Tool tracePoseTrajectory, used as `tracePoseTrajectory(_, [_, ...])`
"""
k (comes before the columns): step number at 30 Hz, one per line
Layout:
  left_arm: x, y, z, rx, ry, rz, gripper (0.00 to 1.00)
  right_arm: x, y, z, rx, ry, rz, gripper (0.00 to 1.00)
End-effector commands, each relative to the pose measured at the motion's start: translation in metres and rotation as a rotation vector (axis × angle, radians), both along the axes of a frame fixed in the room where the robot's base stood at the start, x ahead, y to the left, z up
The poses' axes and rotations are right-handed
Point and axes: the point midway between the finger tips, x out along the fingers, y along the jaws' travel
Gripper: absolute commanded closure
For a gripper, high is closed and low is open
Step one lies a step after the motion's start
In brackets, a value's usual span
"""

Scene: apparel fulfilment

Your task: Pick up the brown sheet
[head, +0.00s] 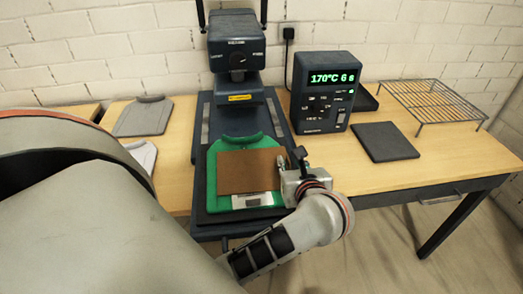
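The brown sheet (247,171) lies flat on a green garment (211,190), which is spread on the dark lower plate of a heat press (201,159). A pale label-like patch (253,200) shows on the garment just below the sheet. My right gripper is not in view.
The press head (236,45) stands behind the sheet. A control box (323,92) reads 170°C. A dark pad (385,141) and a wire rack (429,99) are to the right. Grey folded garments (143,117) lie left. Table (352,174) is bare at front right.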

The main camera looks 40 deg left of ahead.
Motion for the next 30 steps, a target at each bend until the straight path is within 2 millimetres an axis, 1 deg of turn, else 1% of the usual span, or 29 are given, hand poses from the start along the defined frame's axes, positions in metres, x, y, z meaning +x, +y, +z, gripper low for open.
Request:
tracePoseTrajectory(3, [-0.001,0.001,-0.002,0.000,0.001,-0.001,0.76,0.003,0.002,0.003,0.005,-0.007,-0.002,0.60])
tracePoseTrajectory(7, [-0.001,0.001,-0.001,0.000,0.000,-0.001,0.76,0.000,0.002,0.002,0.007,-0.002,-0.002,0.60])
tracePoseTrajectory(8, [-0.001,0.001,-0.001,0.000,0.000,-0.001,0.81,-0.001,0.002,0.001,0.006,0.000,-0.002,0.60])
tracePoseTrajectory(9, [-0.001,0.001,-0.001,0.000,0.000,-0.001,0.91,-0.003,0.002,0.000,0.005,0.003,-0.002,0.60])
tracePoseTrajectory(10, [-0.001,0.001,-0.001,0.000,0.000,-0.001,0.99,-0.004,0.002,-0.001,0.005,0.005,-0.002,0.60])
tracePoseTrajectory(11, [-0.001,0.001,-0.001,0.000,0.000,-0.001,1.00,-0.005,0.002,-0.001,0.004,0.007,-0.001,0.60])
tracePoseTrajectory(20, [-0.001,0.001,-0.001,0.000,0.000,-0.001,1.00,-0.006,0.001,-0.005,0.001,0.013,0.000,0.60])
tracePoseTrajectory(23, [-0.001,0.000,0.002,0.000,0.000,-0.001,1.00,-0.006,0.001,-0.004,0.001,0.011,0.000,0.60])
tracePoseTrajectory(26, [0.000,0.000,0.014,-0.003,-0.003,0.000,1.00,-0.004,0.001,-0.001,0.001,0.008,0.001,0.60])
tracePoseTrajectory(30, [0.000,0.000,0.040,-0.006,-0.004,0.000,1.00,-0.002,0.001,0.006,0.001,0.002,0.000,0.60])
